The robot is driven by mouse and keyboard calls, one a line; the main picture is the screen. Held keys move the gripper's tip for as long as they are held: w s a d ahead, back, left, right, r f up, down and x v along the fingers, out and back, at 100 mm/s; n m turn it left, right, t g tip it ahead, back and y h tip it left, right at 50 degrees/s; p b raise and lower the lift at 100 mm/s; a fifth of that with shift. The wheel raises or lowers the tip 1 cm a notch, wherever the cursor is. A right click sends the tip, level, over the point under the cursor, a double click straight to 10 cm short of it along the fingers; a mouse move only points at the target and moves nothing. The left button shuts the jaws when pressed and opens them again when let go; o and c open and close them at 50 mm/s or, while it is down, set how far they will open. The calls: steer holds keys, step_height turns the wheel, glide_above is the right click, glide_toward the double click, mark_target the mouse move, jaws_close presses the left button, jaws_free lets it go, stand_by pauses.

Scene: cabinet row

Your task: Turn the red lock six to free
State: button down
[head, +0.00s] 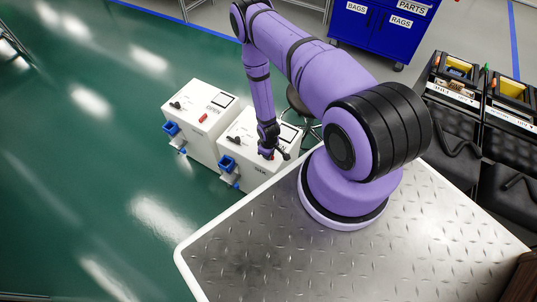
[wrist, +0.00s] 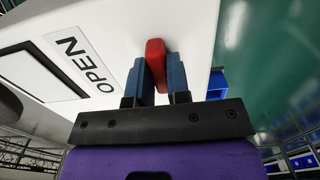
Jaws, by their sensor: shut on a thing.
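In the wrist view the red lock handle (wrist: 155,50) stands out from a white cabinet face (wrist: 110,25), beside a label reading OPEN. My gripper (wrist: 156,75) has its two blue fingers on either side of the red handle, shut on it. In the head view my gripper (head: 268,152) is at the top of the nearer of two white cabinets (head: 262,172). The red handle there is mostly hidden by my gripper. No number six is readable in either view.
The other white cabinet (head: 197,140) stands to the left with its own red handle (head: 203,117). Blue parts (head: 228,163) stick out from the cabinet fronts. A stool (head: 297,100) is behind the nearer cabinet. Green floor (head: 90,150) is clear on the left.

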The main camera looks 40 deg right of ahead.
stand_by(0.4)
steer(key=c, duration=1.1)
jaws_free()
step_height(320, 180, up, 11)
steer(key=shift+f, duration=0.1)
